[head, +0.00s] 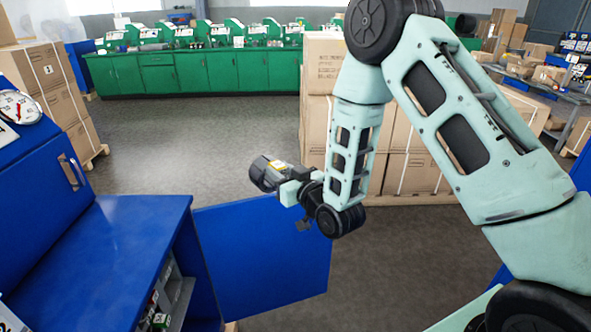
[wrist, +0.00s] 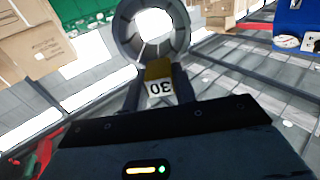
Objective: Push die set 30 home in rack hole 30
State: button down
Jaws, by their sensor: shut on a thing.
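Die set 30 is a grey ring-shaped part (wrist: 150,35) with a yellow tab and a white label reading 30, upside down in the wrist view. My gripper (wrist: 158,88) is shut on its tab, and the ring sticks out beyond the fingertips. In the head view, the die set (head: 266,174) is held in the air at the end of my arm, above the open blue door. The rack with hole 30 cannot be made out. Part of a grey shelf with small items (head: 165,295) shows inside the blue cabinet at lower left.
The blue cabinet (head: 125,225) stands at the left, with its blue door (head: 265,258) swung open below my gripper. A gauge (head: 18,107) sits at the far left. Stacked cartons (head: 322,65) stand behind my arm. A green bench (head: 190,75) lines the back. The middle floor is clear.

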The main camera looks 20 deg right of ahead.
jog(key=s+a+f+n+g+y+b, duration=0.2)
jog(key=s+a+f+n+y+b, duration=0.15)
jog(key=a+f+b, duration=0.75)
jog(key=s+a+f+n+g+y+b, duration=0.2)
jog(key=s+a+f+y+b, duration=0.25)
jog(key=a+f+b, duration=0.55)
jog(key=s+a+f+n+g+y+b, duration=0.2)
jog(key=s+a+f+b, duration=0.3)
jog(key=f+b, duration=0.3)
jog(key=s+a+f+n+g+y+b, duration=0.2)
jog(key=s+f+b, duration=0.6)
jog(key=b, duration=0.8)
jog(key=shift+s+a+f+n+g+y, duration=0.15)
jog(key=shift+a+f+n+g+y, duration=0.45)
jog(key=shift+a+g, duration=0.95)
jog(key=shift+a+f+n, duration=0.1)
jog(key=shift+n, duration=0.15)
jog(key=shift+x, duration=2.9)
jog(key=shift+b+x, duration=0.5)
jog(key=shift+x, duration=1.15)
